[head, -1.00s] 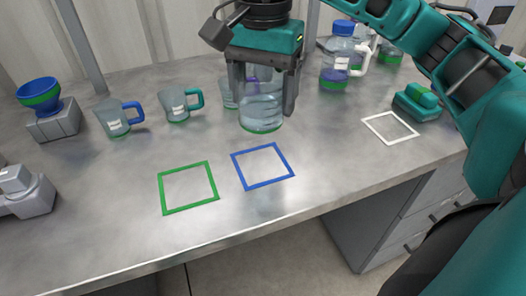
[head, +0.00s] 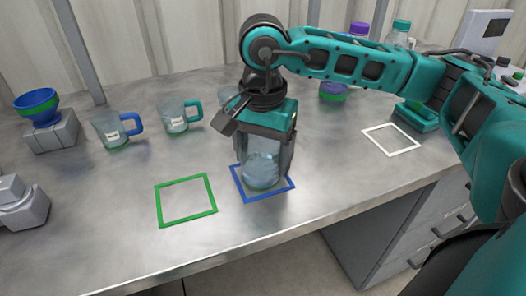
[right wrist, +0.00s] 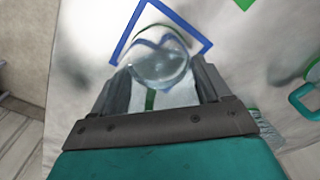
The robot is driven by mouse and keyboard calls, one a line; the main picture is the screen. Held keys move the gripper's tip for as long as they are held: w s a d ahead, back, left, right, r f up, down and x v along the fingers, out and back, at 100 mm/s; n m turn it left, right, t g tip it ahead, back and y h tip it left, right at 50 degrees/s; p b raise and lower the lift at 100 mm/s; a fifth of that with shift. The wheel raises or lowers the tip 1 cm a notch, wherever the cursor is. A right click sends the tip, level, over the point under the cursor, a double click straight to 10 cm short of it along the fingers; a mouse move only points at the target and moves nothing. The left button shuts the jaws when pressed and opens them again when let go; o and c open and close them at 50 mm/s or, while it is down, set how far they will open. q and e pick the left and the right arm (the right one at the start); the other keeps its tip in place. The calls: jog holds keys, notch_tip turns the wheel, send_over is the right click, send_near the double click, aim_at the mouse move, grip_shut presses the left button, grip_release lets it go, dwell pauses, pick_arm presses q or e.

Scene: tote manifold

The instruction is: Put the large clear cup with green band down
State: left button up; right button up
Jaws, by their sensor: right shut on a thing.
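The large clear cup (head: 262,171) is in my right gripper (head: 266,158), over the blue square outline (head: 241,194). The gripper's fingers are on both sides of the cup, and it looks upright. In the right wrist view the cup (right wrist: 158,68) sits between the fingers of the gripper (right wrist: 160,85), with the blue outline (right wrist: 125,38) around its far side. A piece of the green band shows there. I cannot tell whether the cup's base touches the table. My left gripper is not in view.
A green square outline (head: 161,205) lies left of the blue one, and a white outline (head: 370,138) lies to the right. Mugs with a blue handle (head: 113,130) and a teal handle (head: 178,117) stand behind. The front table is clear.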

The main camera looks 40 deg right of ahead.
jog(key=shift+f+b, duration=0.2)
jog(key=shift+b, duration=0.1)
jog(key=o, duration=1.1)
jog(key=shift+r, duration=0.1)
jog(key=shift+r+p, duration=0.35)
jog(key=shift+p, duration=0.1)
notch_tip(320, 180, up, 12)
jog(key=p, duration=0.1)
jog(key=shift+f+p, duration=0.2)
jog(key=shift+p, duration=0.2)
